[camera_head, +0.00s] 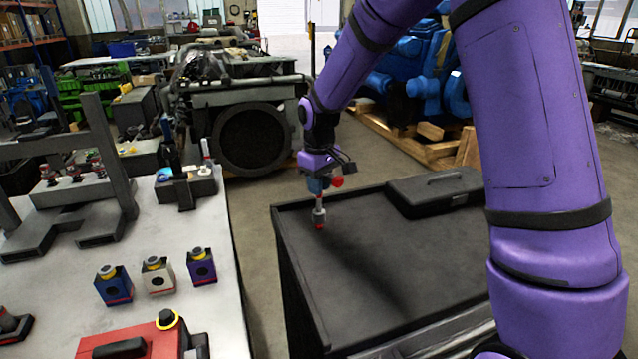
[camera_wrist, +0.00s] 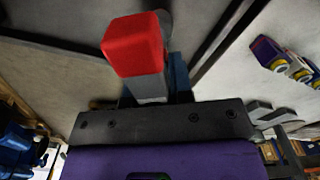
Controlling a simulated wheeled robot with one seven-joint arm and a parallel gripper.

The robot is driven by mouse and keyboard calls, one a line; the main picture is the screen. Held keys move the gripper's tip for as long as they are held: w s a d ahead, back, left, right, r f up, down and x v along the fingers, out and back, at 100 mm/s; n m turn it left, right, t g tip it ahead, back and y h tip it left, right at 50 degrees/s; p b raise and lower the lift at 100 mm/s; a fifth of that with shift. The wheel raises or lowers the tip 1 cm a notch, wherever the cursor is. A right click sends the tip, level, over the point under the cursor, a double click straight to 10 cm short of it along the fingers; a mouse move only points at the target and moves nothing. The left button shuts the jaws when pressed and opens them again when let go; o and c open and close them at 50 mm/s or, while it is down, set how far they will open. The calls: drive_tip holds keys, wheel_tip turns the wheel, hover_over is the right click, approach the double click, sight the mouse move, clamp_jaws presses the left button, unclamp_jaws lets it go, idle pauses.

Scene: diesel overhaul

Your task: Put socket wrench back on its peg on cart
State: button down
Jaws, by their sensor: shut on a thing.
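A red end also sticks out to the right of the jaws. In the wrist view, a red block-shaped end of the wrench (camera_wrist: 133,45) is large and close to the camera, and the jaws are largely hidden behind it. I cannot tell whether the lower tip touches the cart top. I cannot make out the peg.
A black toolbox (camera_head: 436,191) lies at the back of the cart top. A light workbench (camera_head: 170,235) stands left, across a narrow floor gap, with blue, white and purple blocks (camera_head: 158,277) and a red case (camera_head: 130,340). The middle of the cart top is clear.

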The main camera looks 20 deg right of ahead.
drive_tip(key=shift+f, duration=1)
drive_tip(key=shift+c, duration=1.9)
unclamp_jaws()
drive_tip(key=shift+r, duration=4.5)
